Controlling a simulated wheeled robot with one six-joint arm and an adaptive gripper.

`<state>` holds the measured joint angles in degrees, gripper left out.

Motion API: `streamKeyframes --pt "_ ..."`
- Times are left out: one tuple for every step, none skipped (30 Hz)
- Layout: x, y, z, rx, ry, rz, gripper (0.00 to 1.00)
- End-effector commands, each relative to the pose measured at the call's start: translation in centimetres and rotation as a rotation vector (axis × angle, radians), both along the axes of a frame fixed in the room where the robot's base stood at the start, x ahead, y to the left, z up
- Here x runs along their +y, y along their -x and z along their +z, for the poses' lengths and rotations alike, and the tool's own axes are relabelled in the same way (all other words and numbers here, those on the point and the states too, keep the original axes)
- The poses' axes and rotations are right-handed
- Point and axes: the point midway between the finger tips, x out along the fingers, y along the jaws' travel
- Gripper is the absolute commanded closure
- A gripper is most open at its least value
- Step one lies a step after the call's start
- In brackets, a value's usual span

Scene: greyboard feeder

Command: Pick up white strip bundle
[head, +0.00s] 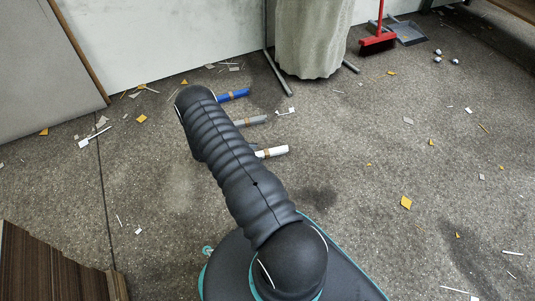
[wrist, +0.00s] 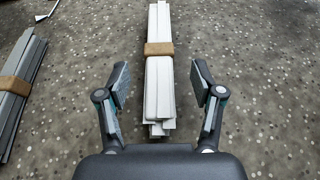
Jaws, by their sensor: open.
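The white strip bundle (wrist: 158,85) lies on the speckled floor in the wrist view, held by a brown band around its middle. It points away from my gripper (wrist: 160,85), whose two fingers stand open, one on each side of the bundle's near half. The fingers look apart from the strips; I cannot tell their height above the floor. In the head view the white bundle (head: 276,152) shows just right of my arm, its left end hidden behind the arm. My gripper is hidden there.
A grey strip bundle (wrist: 15,85) lies to the left in the wrist view. In the head view the grey bundle (head: 252,121) and a blue bundle (head: 235,96) lie beyond the white one. Scraps litter the floor. A red broom (head: 378,42) and dustpan (head: 408,31) stand at the back right.

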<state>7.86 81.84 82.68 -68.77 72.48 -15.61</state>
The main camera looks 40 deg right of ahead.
Motion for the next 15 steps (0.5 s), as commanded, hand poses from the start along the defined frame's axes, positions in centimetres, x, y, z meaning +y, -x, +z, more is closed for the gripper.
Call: streamKeyframes --pt "-0.6 0.3 -0.7 0.001 0.000 -0.003 0.33" --pt "-1.0 0.5 -0.8 0.001 0.000 -0.003 0.33" --pt "-1.5 0.7 -1.0 0.002 -0.001 -0.002 0.33" --pt "-1.8 0.8 -1.1 0.001 -0.002 -0.001 0.33" --pt "-2.0 0.9 -1.2 0.001 -0.002 -0.001 0.33" --pt "-2.2 1.0 -1.3 0.001 -0.001 -0.001 0.33" --pt "-2.3 1.0 -1.3 0.001 -0.001 -0.001 0.33" --pt "-2.3 1.0 -1.3 0.000 -0.001 0.000 0.33" --pt "-2.3 1.0 -1.3 0.000 -0.001 0.001 0.33" --pt "-2.3 1.0 -1.3 0.000 -0.001 0.001 0.33" --pt "-2.3 1.0 -1.3 0.000 -0.001 0.001 0.33" --pt "-2.3 1.0 -1.3 0.000 -0.001 0.000 0.33" --pt "-2.3 1.0 -1.3 0.000 -0.001 0.000 0.33" --pt "-2.3 1.0 -1.3 0.000 -0.001 0.000 0.41" --pt "-2.3 1.0 -1.3 0.000 -0.001 0.000 0.51"
